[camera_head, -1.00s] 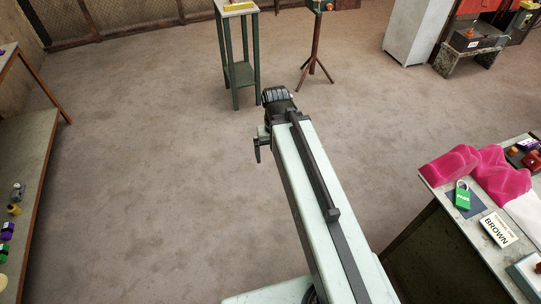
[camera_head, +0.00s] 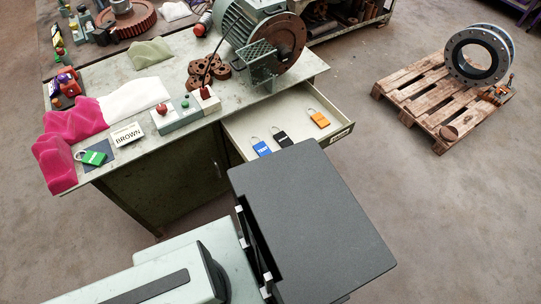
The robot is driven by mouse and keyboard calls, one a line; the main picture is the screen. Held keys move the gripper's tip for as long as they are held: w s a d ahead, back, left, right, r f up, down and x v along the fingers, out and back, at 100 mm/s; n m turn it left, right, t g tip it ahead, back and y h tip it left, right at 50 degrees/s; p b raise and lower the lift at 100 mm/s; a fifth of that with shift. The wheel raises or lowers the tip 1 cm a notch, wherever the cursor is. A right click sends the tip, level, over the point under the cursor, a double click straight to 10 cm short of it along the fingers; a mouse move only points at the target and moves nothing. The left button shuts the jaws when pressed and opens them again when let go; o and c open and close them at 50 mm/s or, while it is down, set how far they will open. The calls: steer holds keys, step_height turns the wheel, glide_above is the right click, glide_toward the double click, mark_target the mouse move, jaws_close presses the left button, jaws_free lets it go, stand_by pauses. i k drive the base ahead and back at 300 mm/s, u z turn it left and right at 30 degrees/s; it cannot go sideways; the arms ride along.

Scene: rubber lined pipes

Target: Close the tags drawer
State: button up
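The tags drawer (camera_head: 287,111) is pulled out from the right side of the workbench (camera_head: 185,140). It is a shallow, pale drawer with a small label (camera_head: 342,133) on its front. A blue tag (camera_head: 262,149), a black tag (camera_head: 282,139) and an orange tag (camera_head: 319,119) lie inside it. The lower part of the drawer is hidden behind a dark plate in the foreground.
A motor (camera_head: 262,35) and brown chain-like parts (camera_head: 207,72) stand on the bench above the drawer. A wooden pallet (camera_head: 420,85) with a flanged pipe (camera_head: 478,55) sits right. Floor between is clear.

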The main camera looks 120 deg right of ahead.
mark_target(286, 110)
steer(key=z, duration=4.7)
steer(key=k, duration=1.35)
steer(key=u, duration=0.6)
steer(key=i, duration=1.1)
steer(key=u, duration=0.3)
